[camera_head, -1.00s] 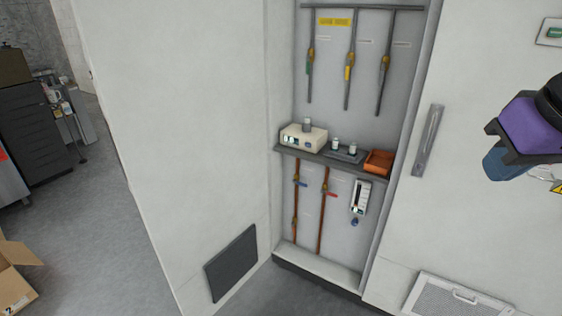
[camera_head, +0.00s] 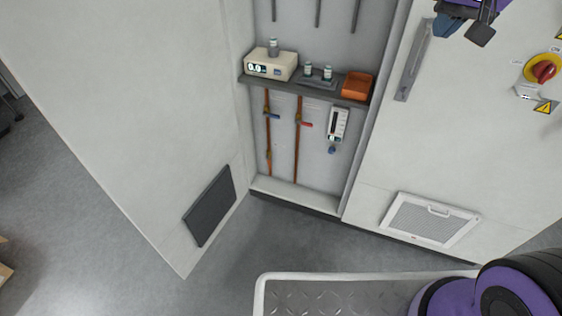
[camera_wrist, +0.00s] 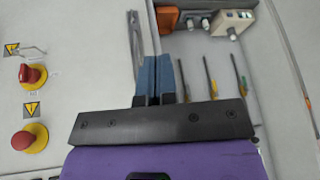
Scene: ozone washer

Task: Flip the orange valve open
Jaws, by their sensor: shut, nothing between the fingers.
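No orange valve lever can be clearly picked out. In the wrist view, which is turned over, the upper grey pipes hold small yellow-orange valve fittings (camera_wrist: 213,90), too small to tell their lever positions. In the head view only the lower ends of these pipes (camera_head: 318,12) show at the top edge; their valves are out of frame. My gripper (camera_wrist: 154,80) has its blue fingers together and empty, in front of the cabinet edge and beside the pipes in the picture, apart from them. In the head view my gripper (camera_head: 447,25) is partly cut off at the top right.
A shelf (camera_head: 310,82) in the recess carries a cream meter (camera_head: 270,65), small bottles and an orange box (camera_head: 357,86). Below are copper pipes with a blue lever (camera_head: 272,115) and a red lever (camera_head: 306,124). A door handle (camera_head: 413,62) and red-yellow switch (camera_head: 543,70) are at right.

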